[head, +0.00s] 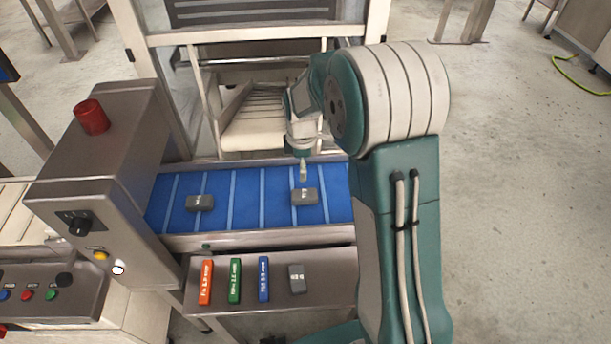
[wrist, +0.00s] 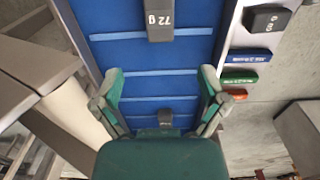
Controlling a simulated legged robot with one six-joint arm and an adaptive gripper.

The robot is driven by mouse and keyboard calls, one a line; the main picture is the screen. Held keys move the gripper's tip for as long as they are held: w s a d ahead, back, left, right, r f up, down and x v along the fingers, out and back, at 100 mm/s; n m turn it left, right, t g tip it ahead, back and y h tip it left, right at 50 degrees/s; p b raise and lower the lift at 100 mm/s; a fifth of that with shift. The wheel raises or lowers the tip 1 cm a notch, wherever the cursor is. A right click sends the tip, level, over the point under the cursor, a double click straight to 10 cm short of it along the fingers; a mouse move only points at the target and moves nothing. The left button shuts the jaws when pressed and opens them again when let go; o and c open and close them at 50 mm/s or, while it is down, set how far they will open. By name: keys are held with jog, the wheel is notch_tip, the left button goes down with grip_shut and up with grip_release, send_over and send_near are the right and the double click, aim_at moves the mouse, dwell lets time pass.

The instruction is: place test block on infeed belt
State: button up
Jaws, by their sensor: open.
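The blue infeed belt (head: 245,210) runs across the middle, with light cross stripes. A grey block (head: 304,196) lies on its right part, marked "72 g" in the wrist view (wrist: 160,20). A second grey block (head: 200,203) lies farther left on the belt; the wrist view shows it low down (wrist: 165,118). A third grey block (head: 297,278) lies on the steel side shelf in front. Which one is the test block I cannot tell. My gripper (head: 303,172) hangs over the belt by the right block. In the wrist view its fingers (wrist: 160,82) are spread, with nothing between them.
A steel housing with a red lamp (head: 92,117) and a control panel (head: 50,290) stand left. Open floor lies right.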

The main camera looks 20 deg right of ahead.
jog(key=s+r+m+t, duration=0.4)
jog(key=s+r+m, duration=0.7)
jog(key=s+r, duration=0.75)
jog(key=s+r+m+t, duration=0.1)
jog(key=s+m, duration=0.3)
jog(key=s, duration=0.3)
jog(key=shift+s+m+t, duration=0.3)
jog(key=shift+m, duration=0.1)
jog(key=shift+d, duration=0.1)
